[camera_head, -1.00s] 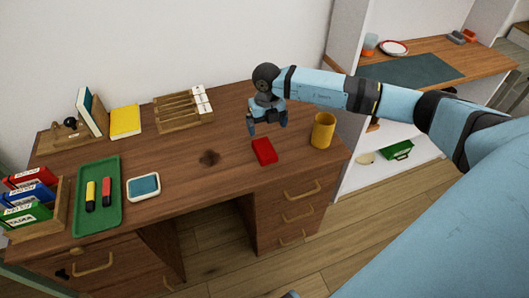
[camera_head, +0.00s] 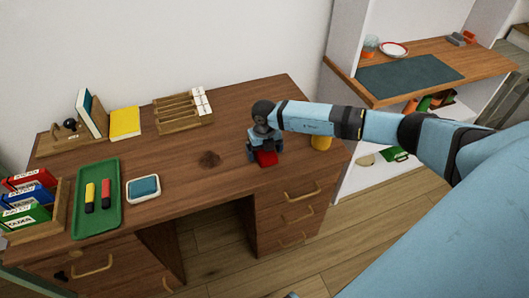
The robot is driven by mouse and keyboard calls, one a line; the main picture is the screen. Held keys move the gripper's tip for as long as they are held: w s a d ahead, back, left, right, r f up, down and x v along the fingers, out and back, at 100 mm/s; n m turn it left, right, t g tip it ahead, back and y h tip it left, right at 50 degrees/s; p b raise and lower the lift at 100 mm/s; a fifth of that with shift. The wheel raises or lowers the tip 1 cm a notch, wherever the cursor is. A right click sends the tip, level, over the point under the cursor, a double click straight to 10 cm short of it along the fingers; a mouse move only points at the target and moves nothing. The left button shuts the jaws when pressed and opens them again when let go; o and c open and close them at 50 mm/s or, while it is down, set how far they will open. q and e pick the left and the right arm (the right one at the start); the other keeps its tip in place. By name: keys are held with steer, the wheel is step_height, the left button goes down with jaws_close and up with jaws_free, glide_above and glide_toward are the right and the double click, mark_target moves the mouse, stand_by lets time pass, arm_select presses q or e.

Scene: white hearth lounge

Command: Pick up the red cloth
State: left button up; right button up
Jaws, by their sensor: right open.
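The red cloth (camera_head: 266,159) is a small folded red block lying on the right part of the brown desk (camera_head: 185,170). My right gripper (camera_head: 265,155) is directly over it, pointing down, with its open fingers on the left and right sides of the cloth. The gripper hides the far part of the cloth. Whether the fingers touch the cloth cannot be told. My left gripper is not in view.
A green tray (camera_head: 97,198) with two markers, a blue pad (camera_head: 144,187) and a wooden rack (camera_head: 183,112) are farther left. The desk's middle is clear.

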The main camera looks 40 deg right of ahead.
steer(key=c, duration=1)
steer(key=shift+r, duration=0.15)
step_height(320, 180, up, 20)
steer(key=shift+f, duration=0.1)
steer(key=shift+o, duration=1.1)
steer(key=shift+c, duration=0.8)
